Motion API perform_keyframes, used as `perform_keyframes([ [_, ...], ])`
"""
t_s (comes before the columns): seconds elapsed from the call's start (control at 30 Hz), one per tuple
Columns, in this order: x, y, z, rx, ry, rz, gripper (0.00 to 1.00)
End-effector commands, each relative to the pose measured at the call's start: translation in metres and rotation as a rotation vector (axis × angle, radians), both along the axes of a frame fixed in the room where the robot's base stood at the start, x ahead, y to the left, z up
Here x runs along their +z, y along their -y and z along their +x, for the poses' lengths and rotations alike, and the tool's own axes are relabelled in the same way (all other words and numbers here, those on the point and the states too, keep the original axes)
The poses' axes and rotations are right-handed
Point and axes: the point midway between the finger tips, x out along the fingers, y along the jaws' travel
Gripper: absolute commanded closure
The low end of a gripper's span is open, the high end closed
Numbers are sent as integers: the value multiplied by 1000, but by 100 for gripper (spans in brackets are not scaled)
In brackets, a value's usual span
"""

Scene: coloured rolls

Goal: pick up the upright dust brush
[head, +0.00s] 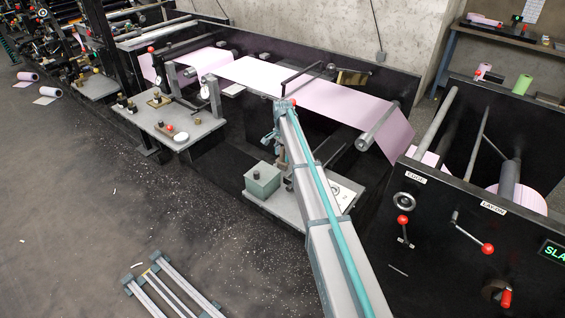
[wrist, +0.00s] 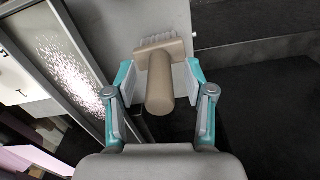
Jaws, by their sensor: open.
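The dust brush (wrist: 160,82) shows in the wrist view, with a beige handle, a crosswise head and pale bristles at its far end. The handle points toward the camera. My gripper (wrist: 160,78) is open, with one teal-and-grey finger on each side of the brush. The handle lies between the fingers, with a gap visible on both sides. In the head view my arm reaches over the small grey side table (head: 284,207).
A green box (head: 262,180) stands on the side table's left part, and a white-topped item (head: 345,192) lies at its right. The black machine with its pink web (head: 340,102) rises behind. Another grey table (head: 165,118) with small objects stands farther left.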

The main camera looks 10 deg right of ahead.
Motion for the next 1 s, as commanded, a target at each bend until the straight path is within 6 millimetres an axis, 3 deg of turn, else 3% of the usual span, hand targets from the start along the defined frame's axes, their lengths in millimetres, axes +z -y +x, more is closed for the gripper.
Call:
perform_keyframes([
  [0.07,0,0,0,0,0,0,46],
  [0.4,0,0,0,0,0,0,100],
  [0.77,2,0,0,0,0,0,100],
  [1.0,17,0,0,0,2,0,100],
])
